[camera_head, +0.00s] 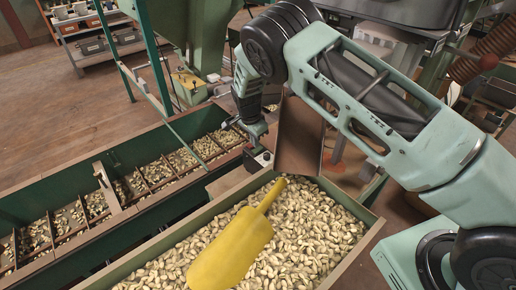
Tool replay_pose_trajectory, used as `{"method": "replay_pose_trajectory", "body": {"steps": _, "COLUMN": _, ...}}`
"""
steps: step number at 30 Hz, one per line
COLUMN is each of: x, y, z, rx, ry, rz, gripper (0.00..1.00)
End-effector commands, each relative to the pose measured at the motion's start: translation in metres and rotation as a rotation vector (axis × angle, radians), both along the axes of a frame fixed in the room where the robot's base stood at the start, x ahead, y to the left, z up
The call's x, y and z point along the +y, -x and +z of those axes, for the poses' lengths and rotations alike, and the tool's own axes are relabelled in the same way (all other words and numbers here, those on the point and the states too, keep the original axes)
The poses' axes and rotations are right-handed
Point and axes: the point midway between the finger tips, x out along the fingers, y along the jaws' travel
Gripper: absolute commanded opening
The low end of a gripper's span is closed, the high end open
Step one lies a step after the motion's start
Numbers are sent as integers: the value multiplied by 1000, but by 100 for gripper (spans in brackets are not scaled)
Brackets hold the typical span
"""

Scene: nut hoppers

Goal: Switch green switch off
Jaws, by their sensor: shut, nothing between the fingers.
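A small dark control box (260,160) sits at the near end of the sorting trough, with a tiny red part on it. I cannot clearly make out a green switch on it; it is too small or hidden. My gripper (257,131) points down just above and beside this box, at the end of my pale green arm. Its fingers are small and partly lost against the dark parts, and it looks shut with nothing held. I cannot tell whether it touches the box.
A wooden hopper full of nuts (343,262) with a yellow scoop (232,250) fills the front. A long green trough (75,256) with divided nut compartments runs left. A brown metal chute (299,137) stands close right of my gripper. A yellow-green box (189,90) stands behind.

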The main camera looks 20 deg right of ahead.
Motion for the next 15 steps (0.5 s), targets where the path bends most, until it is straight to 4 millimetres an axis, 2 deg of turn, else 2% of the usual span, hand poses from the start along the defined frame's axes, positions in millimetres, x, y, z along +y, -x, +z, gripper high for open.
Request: {"method": "replay_pose_trajectory", "body": {"steps": 15, "x": 0, "y": 0, "z": 43, "rx": 0, "ry": 0, "rz": 1, "gripper": 0}}
